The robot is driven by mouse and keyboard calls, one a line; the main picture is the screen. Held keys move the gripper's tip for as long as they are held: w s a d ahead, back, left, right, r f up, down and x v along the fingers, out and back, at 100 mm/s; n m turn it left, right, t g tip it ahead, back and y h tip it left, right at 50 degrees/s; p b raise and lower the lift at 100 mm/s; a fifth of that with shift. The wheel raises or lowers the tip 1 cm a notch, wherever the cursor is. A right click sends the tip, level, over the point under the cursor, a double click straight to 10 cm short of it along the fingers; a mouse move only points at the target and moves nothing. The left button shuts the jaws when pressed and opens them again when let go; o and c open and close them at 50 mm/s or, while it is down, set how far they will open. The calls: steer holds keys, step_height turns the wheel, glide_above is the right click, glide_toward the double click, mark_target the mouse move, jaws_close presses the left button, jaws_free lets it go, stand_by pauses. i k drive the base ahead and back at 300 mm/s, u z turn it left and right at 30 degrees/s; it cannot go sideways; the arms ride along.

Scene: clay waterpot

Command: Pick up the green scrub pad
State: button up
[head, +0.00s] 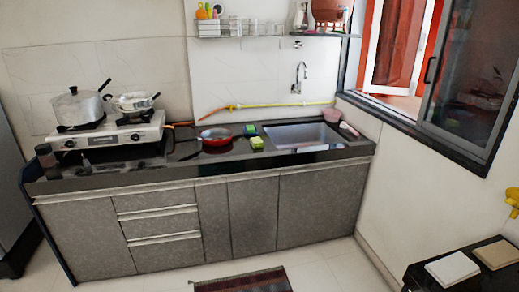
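Two small green items lie on the dark counter (100,178), between the red pan and the sink. A darker green item (250,130) is farther back. A bright yellow-green block (257,142) is just in front of it, close to the sink's left edge. Both are small in the head view, and I cannot tell which one is the green scrub pad. My gripper is not in view.
A red pan (215,138) is left of the green items; the sink (300,137) is right. A stove (110,132) with a large pot (78,106) stands at left. A mat (242,282) lies on the floor. A dark table (430,279) is at lower right.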

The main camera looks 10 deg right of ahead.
mark_target(256, 142)
steer(key=k, duration=0.65)
steer(key=u, duration=0.4)
steer(key=i, duration=0.75)
steer(key=u, duration=0.45)
steer(key=i, duration=1.5)
steer(key=z, duration=0.25)
